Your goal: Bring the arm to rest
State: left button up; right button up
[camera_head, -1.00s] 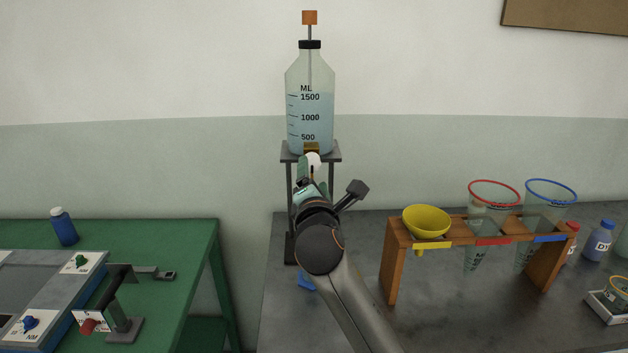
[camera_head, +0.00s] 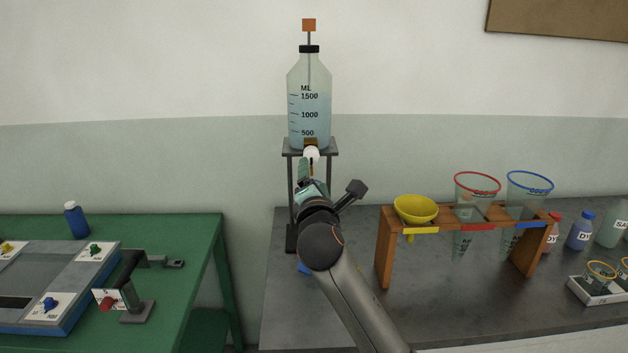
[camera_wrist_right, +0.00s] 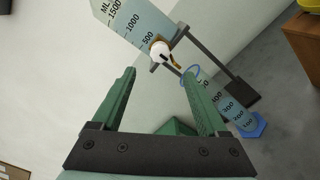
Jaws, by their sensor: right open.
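My right gripper (camera_head: 309,170) is in front of the bottle stand in the head view, partly hidden by its own wrist. In the right wrist view (camera_wrist_right: 160,75) its two green fingers are wide apart with nothing between them. A white tap knob (camera_head: 311,154) at the foot of the large bottle (camera_head: 309,105) lies just beyond the fingertips; it also shows in the wrist view (camera_wrist_right: 160,51). My right arm reaches forward from the lower middle. My left gripper is not in view.
A graduated cylinder (camera_wrist_right: 235,108) with a blue foot stands below the tap, close to one finger. A wooden rack (camera_head: 385,255) with a yellow funnel (camera_head: 416,208) and two clear cones stands right of the arm. A green table (camera_head: 190,270) with equipment is at left.

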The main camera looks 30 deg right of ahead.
jog(key=shift+f, duration=0.1)
dwell(0.4)
jog(key=s+a+f+m+g+y, duration=0.35)
jog(key=s+f, duration=0.35)
jog(key=f, duration=0.5)
jog(key=s+a+f+m+g+y, duration=0.2)
jog(key=s+a+f+m, duration=0.4)
jog(key=f, duration=0.5)
jog(key=s+a+f+m+g+y, duration=0.25)
jog(key=s+f+m, duration=0.2)
jog(key=s, duration=0.65)
jog(key=s+a+f+m+g+y, duration=0.25)
jog(key=s+f+g, duration=0.2)
jog(key=s, duration=0.65)
jog(key=w+a+f+t, duration=0.2)
jog(key=f+t, duration=0.1)
jog(key=f, duration=0.2)
jog(key=w+a+f+t+y, duration=0.1)
jog(key=w+a+f+t, duration=0.1)
jog(key=f, duration=0.4)
jog(key=shift+w+a+t, duration=0.2)
jog(key=shift+w+t, duration=0.3)
jog(key=shift+t, duration=0.15)
